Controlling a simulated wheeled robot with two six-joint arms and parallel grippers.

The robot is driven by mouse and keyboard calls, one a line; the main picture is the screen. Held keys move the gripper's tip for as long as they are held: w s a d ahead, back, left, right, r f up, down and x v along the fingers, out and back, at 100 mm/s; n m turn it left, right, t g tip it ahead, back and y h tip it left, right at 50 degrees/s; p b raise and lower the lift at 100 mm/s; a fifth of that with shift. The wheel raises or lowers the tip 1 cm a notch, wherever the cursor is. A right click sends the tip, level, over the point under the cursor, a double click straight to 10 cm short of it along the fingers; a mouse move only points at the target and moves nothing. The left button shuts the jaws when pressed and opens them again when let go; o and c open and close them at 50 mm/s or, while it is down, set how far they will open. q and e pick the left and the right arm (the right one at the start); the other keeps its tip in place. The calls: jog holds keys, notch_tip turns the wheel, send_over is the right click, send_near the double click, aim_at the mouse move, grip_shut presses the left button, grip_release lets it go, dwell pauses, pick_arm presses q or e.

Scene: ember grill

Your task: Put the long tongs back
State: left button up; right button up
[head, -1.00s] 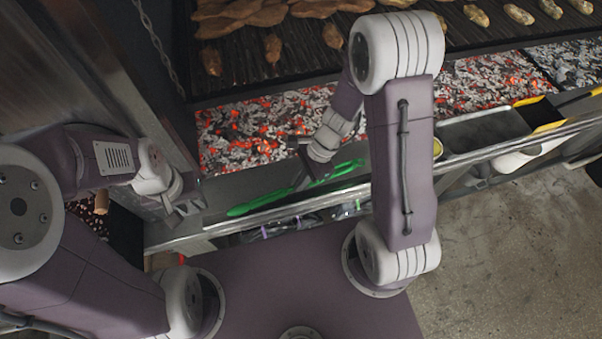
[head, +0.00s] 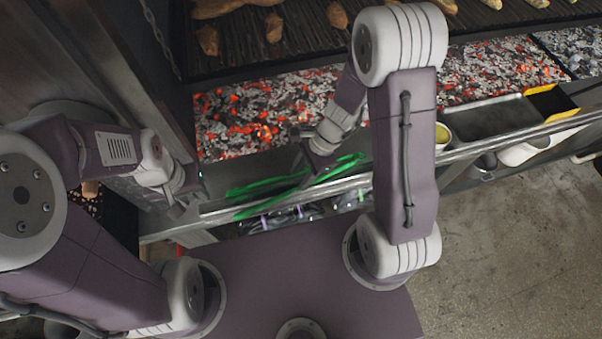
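The long green tongs (head: 265,186) lie along the narrow steel ledge at the front of the grill. Their two arms show spread apart, running from lower left to upper right. My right gripper (head: 303,160) is over the right half of the tongs, its fingers apart. Whether a finger touches the tongs cannot be told. My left gripper (head: 186,203) is open and empty at the ledge's left end, left of the tongs' tips.
Glowing coals (head: 262,115) lie just behind the ledge, under a grate (head: 240,60) with food. A dark tray (head: 487,120) and a yellow-rimmed cup (head: 442,134) stand on the right. A steel rail (head: 345,187) edges the front. Dark items with purple parts hang below it.

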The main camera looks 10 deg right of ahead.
jog(key=o, duration=1)
jog(key=shift+c, duration=0.2)
jog(key=o, duration=0.4)
jog(key=p+v, duration=0.8)
jog(key=v, duration=0.1)
jog(key=shift+p, duration=0.35)
